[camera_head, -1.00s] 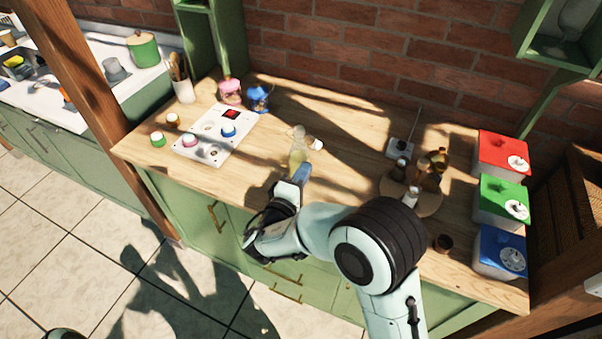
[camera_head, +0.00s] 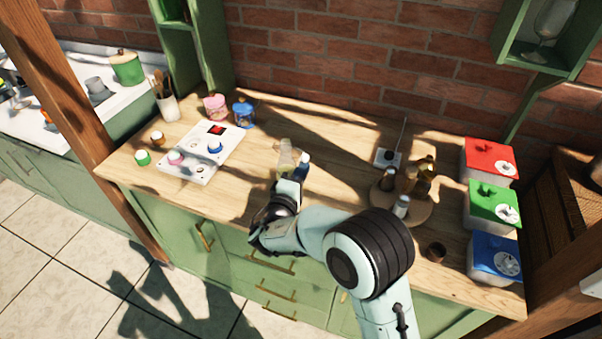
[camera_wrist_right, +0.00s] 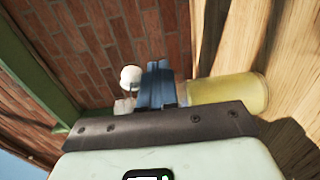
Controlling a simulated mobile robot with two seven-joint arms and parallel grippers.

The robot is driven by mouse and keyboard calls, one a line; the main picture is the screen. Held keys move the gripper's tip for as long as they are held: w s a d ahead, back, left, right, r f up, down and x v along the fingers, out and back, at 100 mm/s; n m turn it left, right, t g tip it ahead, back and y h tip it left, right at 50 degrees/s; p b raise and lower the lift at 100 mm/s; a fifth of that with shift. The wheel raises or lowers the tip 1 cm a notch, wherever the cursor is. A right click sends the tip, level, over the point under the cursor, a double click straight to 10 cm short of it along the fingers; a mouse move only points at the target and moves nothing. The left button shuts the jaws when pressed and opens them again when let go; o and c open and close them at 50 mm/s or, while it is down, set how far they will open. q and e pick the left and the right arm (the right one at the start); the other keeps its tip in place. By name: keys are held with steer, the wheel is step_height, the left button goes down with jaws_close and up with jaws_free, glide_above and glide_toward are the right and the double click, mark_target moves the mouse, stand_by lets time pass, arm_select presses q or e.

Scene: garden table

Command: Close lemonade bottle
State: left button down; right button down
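The lemonade bottle (camera_head: 285,160) stands on the wooden counter, clear with yellow liquid. In the right wrist view, its yellow body (camera_wrist_right: 232,93) shows sideways, just right of my fingers. A white cap (camera_wrist_right: 130,76) shows left of the fingers, off to the side of the bottle. My right gripper (camera_head: 304,167) is at the bottle's right side in the head view. In the right wrist view its blue fingers (camera_wrist_right: 157,84) are together, with nothing seen between them. They partly hide the bottle's neck; contact with bottle or cap cannot be told. My left gripper is out of view.
A round wooden tray (camera_head: 399,215) with several small bottles stands to the right. Red (camera_head: 489,157), green (camera_head: 489,204) and blue (camera_head: 494,256) lidded boxes line the right end. The counter behind the bottle is clear.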

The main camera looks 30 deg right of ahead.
steer(key=shift+r, duration=0.3)
steer(key=shift+s+r, duration=0.1)
steer(key=shift+r, duration=0.05)
stand_by(0.4)
